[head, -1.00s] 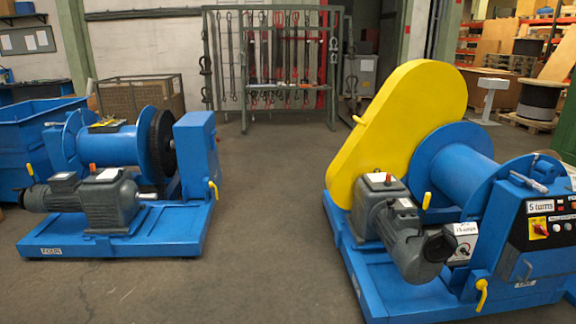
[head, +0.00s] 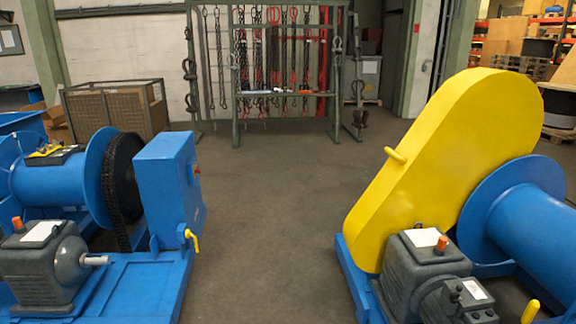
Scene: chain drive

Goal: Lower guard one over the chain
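A large yellow chain guard (head: 430,165) stands on the blue winch at the right, tilted up along the side of its drum, with a small yellow handle (head: 395,155) on its near-left edge. Any chain under it is hidden. The winch at the left has a dark chain wheel (head: 122,180) beside its blue drum, with no yellow guard over it; a dark chain hangs down at its lower edge. I cannot tell which guard is guard one. Neither of my grippers is in view.
A grey rack (head: 270,70) hung with chains and slings stands at the back. A wire-sided crate (head: 115,112) stands behind the left winch. The floor (head: 270,220) between the two winches is clear. A blue cabinet (head: 170,190) stands on the left winch base.

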